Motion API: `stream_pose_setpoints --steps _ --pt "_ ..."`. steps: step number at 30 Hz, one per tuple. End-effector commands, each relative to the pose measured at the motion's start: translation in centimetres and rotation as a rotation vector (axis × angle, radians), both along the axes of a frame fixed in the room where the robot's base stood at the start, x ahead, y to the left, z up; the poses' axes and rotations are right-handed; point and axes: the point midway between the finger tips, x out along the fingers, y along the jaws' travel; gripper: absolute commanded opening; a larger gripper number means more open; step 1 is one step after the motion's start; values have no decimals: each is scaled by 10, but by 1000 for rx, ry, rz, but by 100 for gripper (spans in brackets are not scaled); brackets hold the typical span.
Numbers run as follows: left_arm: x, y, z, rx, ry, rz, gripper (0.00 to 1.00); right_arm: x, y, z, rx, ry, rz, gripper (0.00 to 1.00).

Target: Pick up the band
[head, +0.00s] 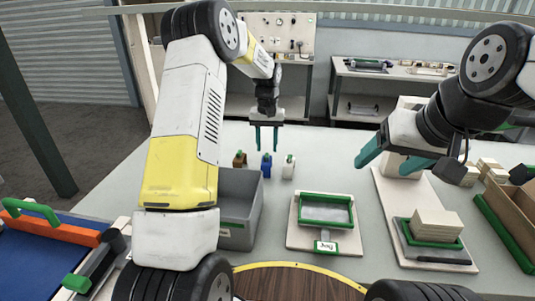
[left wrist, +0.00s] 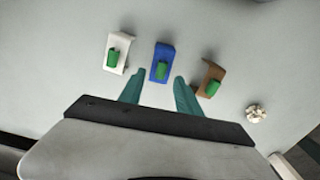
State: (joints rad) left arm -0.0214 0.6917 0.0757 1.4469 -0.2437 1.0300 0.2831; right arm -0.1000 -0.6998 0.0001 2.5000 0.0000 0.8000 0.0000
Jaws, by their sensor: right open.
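No item is clearly recognisable as the band. Three small holders with green parts stand in a row: brown (head: 240,159), blue (head: 266,165) and white (head: 289,167). They also show in the left wrist view as white (left wrist: 117,53), blue (left wrist: 162,61) and brown (left wrist: 209,79). A small cream, knotted-looking item (left wrist: 256,113) lies beyond the brown one. My left gripper (head: 266,148) is open and empty above the row, pointing down; in the left wrist view the blue holder is just past its fingertips (left wrist: 156,84). My right gripper (head: 386,166) is open and empty at the right.
A grey bin (head: 244,207) stands beside my left arm. A green-framed tray on a board (head: 325,211) is at centre. Right of it a stack of cream blocks (head: 437,223) sits in another green-rimmed tray. A cardboard box (head: 516,215) is at far right.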

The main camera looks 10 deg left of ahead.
Motion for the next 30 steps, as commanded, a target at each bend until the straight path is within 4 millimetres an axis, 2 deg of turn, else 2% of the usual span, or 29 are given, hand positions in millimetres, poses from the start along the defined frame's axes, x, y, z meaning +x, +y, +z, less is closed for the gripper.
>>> stream_pose_setpoints --steps 15,19,25,26,30 --pt "-6 1 -66 0 4 -1 40 0 0 0 0 0 0 72" --pt "-6 1 -74 -1 1 0 40 0 0 0 0 0 0 72" --pt "-6 1 -75 -1 1 0 40 0 0 0 0 0 0 72" --pt "-6 1 -75 -1 1 0 38 0 0 0 0 0 0 72" --pt "-6 1 -75 -1 1 0 11 0 0 0 0 0 0 72"
